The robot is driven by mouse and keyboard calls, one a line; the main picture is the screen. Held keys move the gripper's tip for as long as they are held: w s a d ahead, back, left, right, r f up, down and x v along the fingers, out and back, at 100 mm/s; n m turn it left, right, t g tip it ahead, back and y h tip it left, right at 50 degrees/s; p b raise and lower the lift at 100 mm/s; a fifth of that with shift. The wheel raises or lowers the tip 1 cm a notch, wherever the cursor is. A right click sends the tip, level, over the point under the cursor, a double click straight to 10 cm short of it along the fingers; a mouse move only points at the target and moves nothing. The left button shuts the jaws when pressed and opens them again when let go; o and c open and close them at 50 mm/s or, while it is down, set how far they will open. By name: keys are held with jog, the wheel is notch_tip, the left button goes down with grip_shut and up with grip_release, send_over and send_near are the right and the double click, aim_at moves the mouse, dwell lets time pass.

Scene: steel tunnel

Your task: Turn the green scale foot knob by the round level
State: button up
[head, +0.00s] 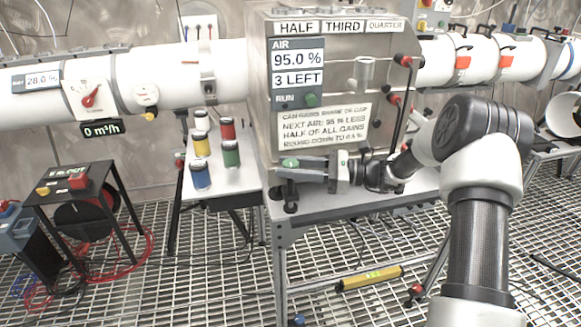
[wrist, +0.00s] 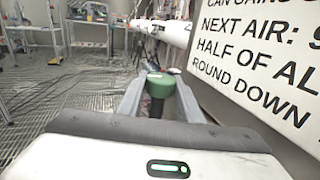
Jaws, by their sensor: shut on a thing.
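The green knob (wrist: 160,85) stands upright on a dark stem in the wrist view, between the two grey fingers of my gripper (wrist: 158,98). In the head view its green top (head: 290,162) shows just above the fingers of my gripper (head: 288,172), in front of the lower left part of the steel box. My gripper is shut on the knob, with a finger on each side. My arm reaches in from the right. I cannot make out a round level in either view.
The steel box (head: 262,75) with its text panels stands close behind the gripper, on a table (head: 330,207). Several coloured cans stand on a side table (head: 225,195) to the left. A yellow bar level (head: 372,278) lies low near the grating floor.

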jog(key=o, duration=1)
jog(key=shift+o, duration=0.2)
jog(key=shift+d, duration=0.1)
jog(key=s+d+p, duration=0.1)
jog(key=d, duration=1.6)
jog(key=shift+s+p, duration=0.25)
jog(key=shift+p, duration=0.15)
jog(key=shift+d, duration=0.1)
